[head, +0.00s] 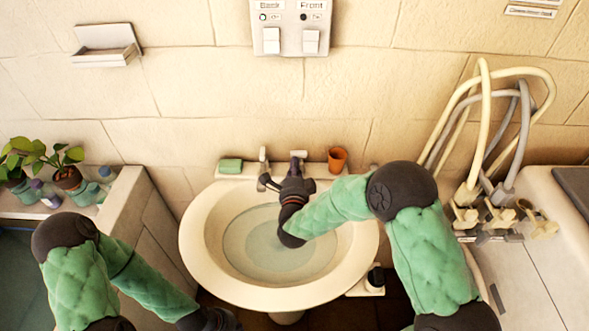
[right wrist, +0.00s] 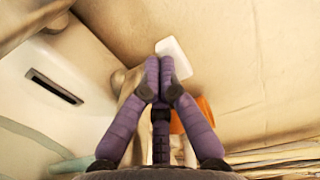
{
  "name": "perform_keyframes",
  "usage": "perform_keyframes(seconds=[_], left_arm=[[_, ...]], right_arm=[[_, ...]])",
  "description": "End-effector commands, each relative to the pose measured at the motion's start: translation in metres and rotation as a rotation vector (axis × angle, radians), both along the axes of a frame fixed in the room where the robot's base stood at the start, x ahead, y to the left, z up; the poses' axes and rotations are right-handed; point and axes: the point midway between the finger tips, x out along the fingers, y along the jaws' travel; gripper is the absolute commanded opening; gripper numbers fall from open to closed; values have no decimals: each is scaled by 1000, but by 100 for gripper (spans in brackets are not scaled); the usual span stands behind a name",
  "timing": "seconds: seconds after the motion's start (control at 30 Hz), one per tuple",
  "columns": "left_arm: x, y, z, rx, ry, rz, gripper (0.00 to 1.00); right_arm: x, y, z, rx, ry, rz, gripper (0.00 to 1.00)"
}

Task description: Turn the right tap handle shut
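The washbasin (head: 205,235) stands against the tiled wall with water in its bowl. A pale upright tap part (head: 263,157) rises at the back rim. To its right is another pale tap part with a grey top (head: 298,155); I cannot tell clearly which piece is the right handle. My right gripper (head: 268,181) is over the back of the bowl, in front of these tap parts, and hides some of the fittings. In the right wrist view its purple fingers (right wrist: 159,68) are together at the tips, with nothing visible between them.
An orange cup (head: 337,159) and a green soap-like block (head: 230,166) sit on the back rim. A switch panel (head: 290,25) hangs above. Pale hoses (head: 486,120) stand at the right. Potted plants (head: 67,176) stand on the left ledge.

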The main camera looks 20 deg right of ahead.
Motion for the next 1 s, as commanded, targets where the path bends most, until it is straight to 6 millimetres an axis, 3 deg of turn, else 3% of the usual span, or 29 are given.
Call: perform_keyframes(seconds=[1.0], left_arm=[[0, 0, -11, 0, 0, 0, 0]], right_arm=[[3, 4, 0, -1, -2, -128, 0]])
